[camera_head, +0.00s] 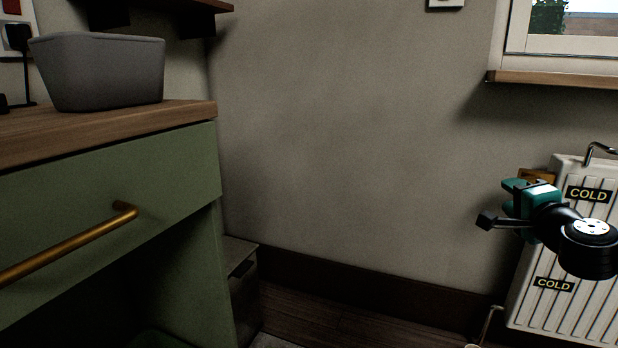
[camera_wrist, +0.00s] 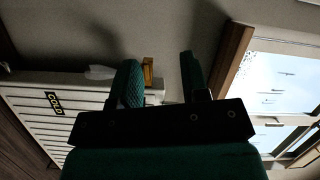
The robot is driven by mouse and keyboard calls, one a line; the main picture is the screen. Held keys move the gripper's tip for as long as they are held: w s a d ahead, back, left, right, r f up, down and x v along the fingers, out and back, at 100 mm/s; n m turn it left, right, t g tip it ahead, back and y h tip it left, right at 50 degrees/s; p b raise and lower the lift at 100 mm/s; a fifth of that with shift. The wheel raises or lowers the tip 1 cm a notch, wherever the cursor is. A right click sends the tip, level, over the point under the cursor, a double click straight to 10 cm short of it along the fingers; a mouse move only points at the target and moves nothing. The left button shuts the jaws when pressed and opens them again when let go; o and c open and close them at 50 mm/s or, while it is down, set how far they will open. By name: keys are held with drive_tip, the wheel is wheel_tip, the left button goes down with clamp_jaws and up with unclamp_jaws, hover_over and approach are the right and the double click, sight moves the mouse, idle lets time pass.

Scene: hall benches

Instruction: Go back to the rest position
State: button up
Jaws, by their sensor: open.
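My gripper (camera_head: 512,196) is at the right side of the head view, in front of the white radiator. It has green fingers and a dark body. In the wrist view my gripper (camera_wrist: 160,65) has its two green fingers spread apart with nothing between them. Beyond the gap are bare wall and a small wooden block or bracket by the radiator. The gripper touches nothing that I can see.
A white radiator (camera_head: 540,312) with "COLD" labels stands at the right, below a window sill (camera_head: 560,80). At the left a green drawer unit (camera_head: 170,165) with a brass handle carries a grey basin (camera_head: 105,75). The wall between is bare.

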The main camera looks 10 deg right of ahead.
drive_tip(key=s+a+r+n+g+y+p, duration=0.15)
drive_tip(key=a+n+g+y, duration=0.25)
drive_tip(key=a+n+y, duration=0.7)
drive_tip(key=s+a+r+n+g+y+p, duration=0.1)
drive_tip(key=s+a+r+n+g+y, duration=0.2)
drive_tip(key=a, duration=1.3)
drive_tip(key=s+a+n+g+h+p, duration=0.1)
drive_tip(key=s+a+n+g+h, duration=0.1)
drive_tip(key=s+n+g, duration=0.3)
drive_tip(key=s+a+f+n+g+h+p, duration=0.1)
drive_tip(key=s+a+n+g+h, duration=0.1)
drive_tip(key=s, duration=0.6)
drive_tip(key=s+a+n+g+h+p, duration=0.1)
drive_tip(key=s+a+n+g, duration=0.25)
drive_tip(key=s, duration=0.25)
wheel_tip(320, 180, up, 38)
drive_tip(key=d+p, duration=0.1)
drive_tip(key=p, duration=3.6)
drive_tip(key=shift+s+d+f+h+p, duration=0.2)
drive_tip(key=shift+s+f+h+p, duration=0.1)
drive_tip(key=shift+h+p, duration=0.1)
